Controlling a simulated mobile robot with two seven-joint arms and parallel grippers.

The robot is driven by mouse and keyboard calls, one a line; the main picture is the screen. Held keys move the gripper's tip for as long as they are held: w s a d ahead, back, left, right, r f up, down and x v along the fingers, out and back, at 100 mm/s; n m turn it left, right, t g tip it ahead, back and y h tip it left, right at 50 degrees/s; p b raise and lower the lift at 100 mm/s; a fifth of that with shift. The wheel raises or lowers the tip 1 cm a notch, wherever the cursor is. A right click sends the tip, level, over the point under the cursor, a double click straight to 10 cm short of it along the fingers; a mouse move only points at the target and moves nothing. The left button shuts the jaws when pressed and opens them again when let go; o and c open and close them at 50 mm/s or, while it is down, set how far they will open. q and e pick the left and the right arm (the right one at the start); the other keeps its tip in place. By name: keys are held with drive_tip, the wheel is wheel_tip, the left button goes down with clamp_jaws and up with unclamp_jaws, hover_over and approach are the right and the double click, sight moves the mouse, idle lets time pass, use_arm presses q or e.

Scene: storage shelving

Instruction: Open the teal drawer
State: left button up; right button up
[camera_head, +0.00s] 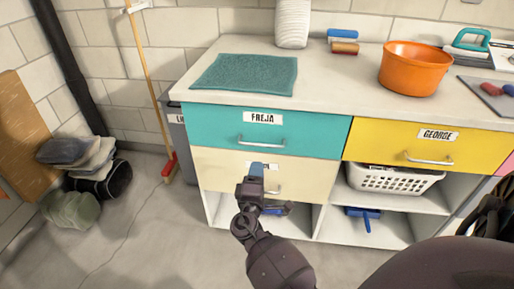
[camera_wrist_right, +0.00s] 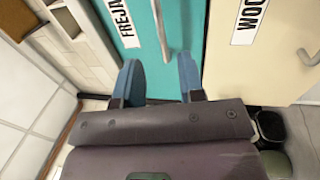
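The teal drawer (camera_head: 215,128) is labelled FREJA and looks shut, flush with the cabinet front, with a silver bar handle (camera_head: 261,143) below its label. My right gripper (camera_head: 257,170) is just below that handle, in front of the cream drawer (camera_head: 215,168). In the right wrist view the two blue fingertips (camera_wrist_right: 160,78) are apart with nothing between them. The teal front (camera_wrist_right: 130,25) and its handle (camera_wrist_right: 161,32) lie ahead, the handle lined up with the finger gap. I cannot tell whether the fingers touch it. My left gripper is not in view.
The yellow drawer (camera_head: 385,140), labelled GEORGE, is to the right, above a white basket (camera_head: 390,180). An orange bowl (camera_head: 412,70) and a teal towel (camera_head: 245,74) lie on the countertop. A broom (camera_head: 148,80) leans at left. The floor in front is clear.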

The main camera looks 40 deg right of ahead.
sight(262, 145)
drive_tip(key=x, duration=1)
drive_tip(key=shift+d+r, duration=0.15)
clamp_jaws()
